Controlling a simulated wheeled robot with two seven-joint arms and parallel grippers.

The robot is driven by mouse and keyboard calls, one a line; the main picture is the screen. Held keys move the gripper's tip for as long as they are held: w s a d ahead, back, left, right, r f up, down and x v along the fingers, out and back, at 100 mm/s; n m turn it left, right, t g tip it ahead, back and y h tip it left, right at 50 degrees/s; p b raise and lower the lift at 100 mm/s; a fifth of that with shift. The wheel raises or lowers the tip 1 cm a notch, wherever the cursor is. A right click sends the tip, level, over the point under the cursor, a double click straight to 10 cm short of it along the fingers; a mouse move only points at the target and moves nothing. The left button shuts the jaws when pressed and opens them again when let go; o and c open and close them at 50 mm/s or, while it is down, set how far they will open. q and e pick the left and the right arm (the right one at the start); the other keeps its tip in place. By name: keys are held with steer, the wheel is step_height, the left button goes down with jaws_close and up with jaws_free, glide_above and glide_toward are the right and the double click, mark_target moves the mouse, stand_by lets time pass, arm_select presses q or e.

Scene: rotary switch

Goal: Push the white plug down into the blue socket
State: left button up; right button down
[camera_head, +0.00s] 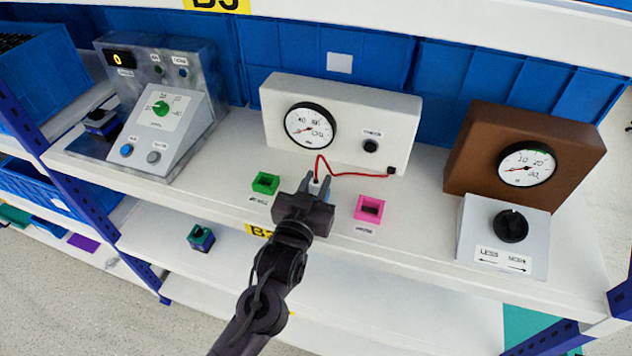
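My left gripper (315,184) reaches in from the bottom of the head view, over the front of the shelf. Its two dark fingers sit on either side of the white plug (316,188), which fills the gap, so it looks shut on it. A red cable runs from the plug's top to the white gauge box. The blue socket is mostly or wholly hidden by the gripper, between the green and pink sockets; a little blue shows around the fingers. I cannot tell how deep the plug sits. My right gripper is not in view.
A green socket (265,183) stands left of the gripper and a pink socket (369,208) right of it. Behind is the white gauge box (388,118). A grey control panel (160,120) stands left, a brown gauge box (476,145) and knob box (480,245) right.

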mark_target(315, 189)
arm_select(q)
steer(key=o, duration=0.5)
steer(key=shift+s, duration=0.2)
steer(key=b+v, duration=0.2)
steer(key=v, duration=0.4)
steer(key=shift+s+a+f, duration=0.1)
steer(key=shift+s, duration=0.05)
steer(key=shift+s+a+b, duration=0.15)
steer(key=shift+s+b, duration=0.15)
steer(key=shift+s, duration=0.25)
